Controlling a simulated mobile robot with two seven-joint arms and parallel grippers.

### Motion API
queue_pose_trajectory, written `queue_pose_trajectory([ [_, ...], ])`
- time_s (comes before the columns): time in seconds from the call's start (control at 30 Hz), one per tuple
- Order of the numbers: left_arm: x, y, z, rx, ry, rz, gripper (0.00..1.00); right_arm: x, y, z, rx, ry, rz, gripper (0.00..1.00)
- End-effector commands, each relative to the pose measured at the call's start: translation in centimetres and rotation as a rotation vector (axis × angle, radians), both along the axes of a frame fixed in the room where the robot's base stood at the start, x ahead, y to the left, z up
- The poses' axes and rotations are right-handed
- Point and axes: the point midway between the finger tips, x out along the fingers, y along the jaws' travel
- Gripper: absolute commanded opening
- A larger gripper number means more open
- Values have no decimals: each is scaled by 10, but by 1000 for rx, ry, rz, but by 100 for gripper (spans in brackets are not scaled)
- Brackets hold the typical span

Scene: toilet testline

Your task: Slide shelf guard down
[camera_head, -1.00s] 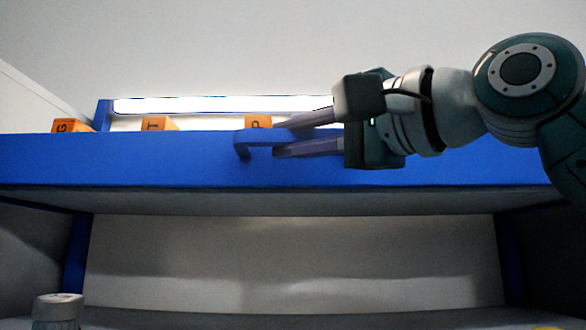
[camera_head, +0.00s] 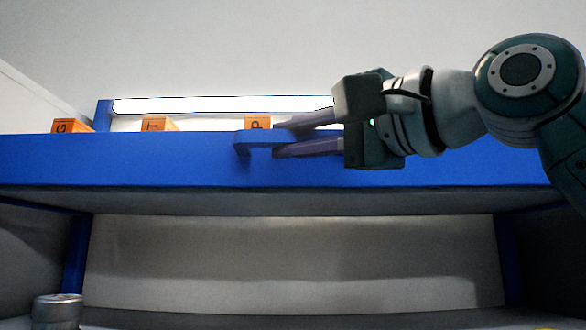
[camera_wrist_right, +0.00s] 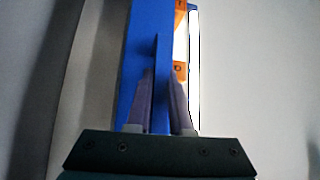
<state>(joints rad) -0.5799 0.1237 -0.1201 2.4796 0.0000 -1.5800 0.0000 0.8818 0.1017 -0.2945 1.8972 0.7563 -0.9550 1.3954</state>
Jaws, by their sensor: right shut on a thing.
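The blue shelf guard (camera_head: 120,160) runs across the front of the upper shelf in the head view. Its blue handle (camera_head: 258,138) sticks out near the middle of the guard. My right gripper (camera_head: 278,140) comes in from the right, with one finger above and one below the handle, and is shut on it. In the right wrist view the guard (camera_wrist_right: 134,75) stands as a vertical blue band, and the handle (camera_wrist_right: 157,85) lies between the two fingers of the gripper (camera_wrist_right: 163,95). My left gripper is not in view.
Orange lettered blocks (camera_head: 160,124) stand behind the guard, their tops showing above it. A bright light strip (camera_head: 220,104) runs behind them. Below is an open compartment with a pale back wall (camera_head: 290,260) and a grey cylindrical container (camera_head: 57,311) at lower left.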

Motion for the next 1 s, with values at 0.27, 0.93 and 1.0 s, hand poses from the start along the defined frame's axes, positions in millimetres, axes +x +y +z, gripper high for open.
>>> queue_pose_trajectory([
  [0.27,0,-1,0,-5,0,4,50,1,0,-1,-2,4,0,0],
  [0.93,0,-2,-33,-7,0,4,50,1,0,-65,-2,4,-2,0],
  [1.0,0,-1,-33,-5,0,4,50,1,0,-65,-2,4,-2,0],
])
